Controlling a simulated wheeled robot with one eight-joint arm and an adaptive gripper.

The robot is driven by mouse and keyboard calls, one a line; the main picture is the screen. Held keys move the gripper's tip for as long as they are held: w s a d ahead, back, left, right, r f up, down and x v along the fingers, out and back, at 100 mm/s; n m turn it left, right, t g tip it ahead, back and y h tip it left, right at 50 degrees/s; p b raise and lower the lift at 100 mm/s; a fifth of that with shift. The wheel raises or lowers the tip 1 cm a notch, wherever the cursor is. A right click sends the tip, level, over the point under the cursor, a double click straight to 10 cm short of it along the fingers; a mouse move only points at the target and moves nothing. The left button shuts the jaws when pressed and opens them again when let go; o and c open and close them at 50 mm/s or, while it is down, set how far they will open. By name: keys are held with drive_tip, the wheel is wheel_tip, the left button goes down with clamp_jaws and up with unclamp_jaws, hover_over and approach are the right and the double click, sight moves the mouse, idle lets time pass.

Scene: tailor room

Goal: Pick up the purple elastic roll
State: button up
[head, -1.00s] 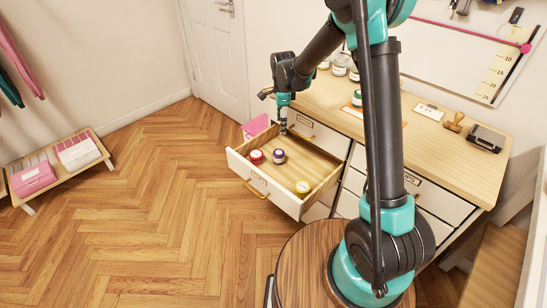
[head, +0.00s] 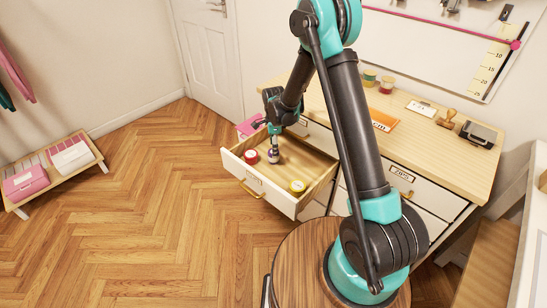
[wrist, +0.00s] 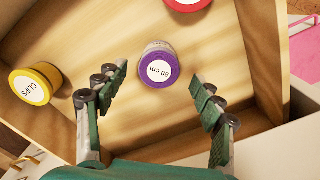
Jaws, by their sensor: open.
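The purple elastic roll (wrist: 159,66) stands in the open drawer, with a white label reading 80 cm on top. In the head view the roll (head: 274,156) is partly hidden by my gripper (head: 275,148), which hangs just over it. In the wrist view my gripper (wrist: 160,112) is open, its green fingers spread wide to the left and right. The roll lies between and a little beyond the fingertips, with no visible contact.
The drawer (head: 277,197) also holds a red roll (head: 250,156) and a yellow roll (head: 297,186). In the wrist view the yellow roll (wrist: 36,83) is left and the red roll (wrist: 188,4) is at the top. Drawer walls surround them. A pink box (head: 249,127) is behind the drawer.

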drive_tip(key=shift+s+f, duration=0.1)
drive_tip(key=shift+f, duration=2.1)
drive_tip(key=c, duration=1.2)
